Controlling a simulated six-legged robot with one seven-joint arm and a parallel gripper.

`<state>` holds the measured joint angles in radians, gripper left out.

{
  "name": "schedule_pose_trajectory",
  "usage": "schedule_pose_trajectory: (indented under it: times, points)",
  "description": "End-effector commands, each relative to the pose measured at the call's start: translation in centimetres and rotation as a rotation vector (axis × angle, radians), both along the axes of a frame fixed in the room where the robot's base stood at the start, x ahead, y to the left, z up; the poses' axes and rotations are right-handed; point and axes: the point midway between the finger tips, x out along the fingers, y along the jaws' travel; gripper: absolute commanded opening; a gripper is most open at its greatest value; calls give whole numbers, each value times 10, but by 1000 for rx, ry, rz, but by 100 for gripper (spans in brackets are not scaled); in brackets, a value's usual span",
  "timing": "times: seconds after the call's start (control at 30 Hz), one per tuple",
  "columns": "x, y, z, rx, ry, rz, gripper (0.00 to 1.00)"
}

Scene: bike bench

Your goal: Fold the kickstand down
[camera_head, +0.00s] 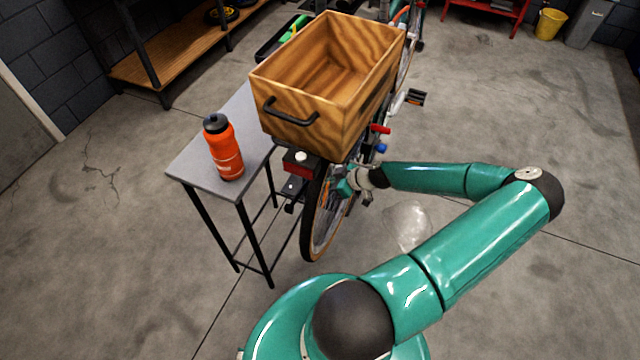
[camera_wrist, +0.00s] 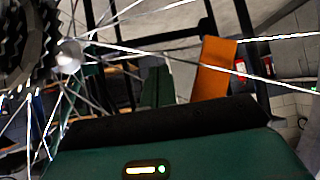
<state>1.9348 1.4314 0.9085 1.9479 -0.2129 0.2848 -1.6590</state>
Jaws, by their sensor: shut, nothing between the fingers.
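The bicycle's rear wheel (camera_head: 313,222) stands below a wooden crate, with its tyre, spokes and red rear light (camera_head: 298,163) showing. My gripper (camera_head: 345,187) is shut and empty, close against the right side of this wheel. In the wrist view, the dark sprockets (camera_wrist: 25,40) and bright spokes are very near, at the left and across the top. A flat orange piece (camera_wrist: 214,68) shows behind the spokes; I cannot tell what it is. I cannot make out the kickstand in either view; the wheel, crate and my arm hide much of the low frame.
The wooden crate (camera_head: 287,131) sits on the rear of the bike. A grey side table (camera_head: 190,170) with an orange bottle (camera_head: 223,150) stands close on the left. A pedal (camera_head: 414,97) sticks out on the right. The concrete floor to the right is open.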

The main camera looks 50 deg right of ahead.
Motion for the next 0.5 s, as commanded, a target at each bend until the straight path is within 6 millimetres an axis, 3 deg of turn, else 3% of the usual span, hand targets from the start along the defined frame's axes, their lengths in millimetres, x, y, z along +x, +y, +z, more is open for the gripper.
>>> schedule_pose_trajectory:
  times: [0.3, 0.5]
  points:
    - [46, 19, -36, 2, 1, 3, 0]
    - [63, 24, -50, 1, 0, 2, 0]
